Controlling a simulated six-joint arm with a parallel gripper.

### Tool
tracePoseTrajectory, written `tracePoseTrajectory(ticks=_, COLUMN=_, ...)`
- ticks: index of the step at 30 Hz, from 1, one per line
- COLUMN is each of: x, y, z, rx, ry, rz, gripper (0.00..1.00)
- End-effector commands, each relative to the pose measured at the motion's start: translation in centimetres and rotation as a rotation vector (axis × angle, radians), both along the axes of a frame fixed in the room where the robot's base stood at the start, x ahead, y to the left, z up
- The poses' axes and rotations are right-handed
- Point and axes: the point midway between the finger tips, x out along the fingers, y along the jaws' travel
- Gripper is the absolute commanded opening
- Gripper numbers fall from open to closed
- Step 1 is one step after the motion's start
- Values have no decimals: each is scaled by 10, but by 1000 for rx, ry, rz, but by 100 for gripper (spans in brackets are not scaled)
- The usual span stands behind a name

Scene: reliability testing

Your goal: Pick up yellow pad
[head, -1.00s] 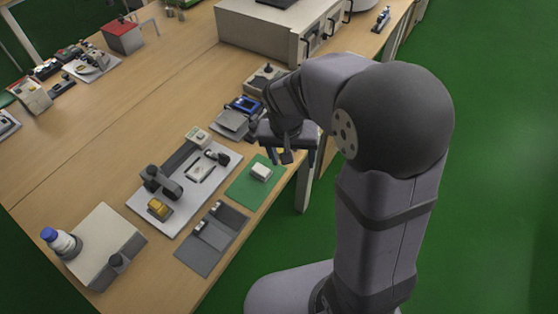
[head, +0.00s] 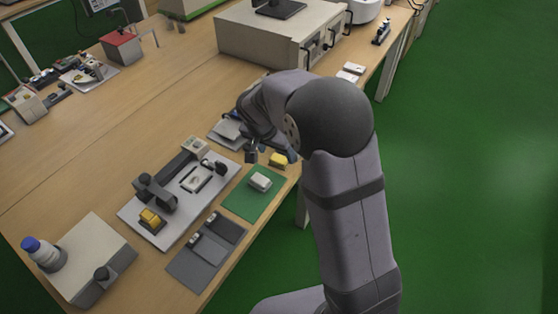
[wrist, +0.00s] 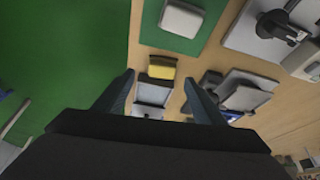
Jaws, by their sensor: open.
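The yellow pad (head: 279,159) lies on the wooden table near its right edge, just beyond the green mat. In the wrist view the yellow pad (wrist: 161,68) shows ahead of the gap between my fingers, at the end of a grey item. My gripper (head: 262,155) is close to the pad, to its left in the head view, partly hidden by my arm. In the wrist view my gripper (wrist: 160,85) is open and empty, with its two fingers apart. A second yellow block (head: 150,218) sits on a device on the light grey plate.
A white block (head: 260,181) rests on the green mat (head: 237,206). The light grey plate (head: 184,228) carries black devices to the left. A dark grey pad (head: 191,268) lies in front. A large beige box (head: 262,40) stands at the back.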

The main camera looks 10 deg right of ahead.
Motion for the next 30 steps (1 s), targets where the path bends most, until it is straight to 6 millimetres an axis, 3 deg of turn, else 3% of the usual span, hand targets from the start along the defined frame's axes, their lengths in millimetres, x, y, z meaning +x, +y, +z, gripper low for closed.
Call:
tracePoseTrajectory(ticks=15, x=20, y=-10, z=-42, rx=0, ry=1, rz=0, gripper=64)
tracePoseTrajectory(ticks=25, x=21, y=-11, z=-46, rx=0, ry=0, rz=0, gripper=64)
tracePoseTrajectory(ticks=30, x=21, y=-11, z=-46, rx=1, ry=1, rz=0, gripper=25)
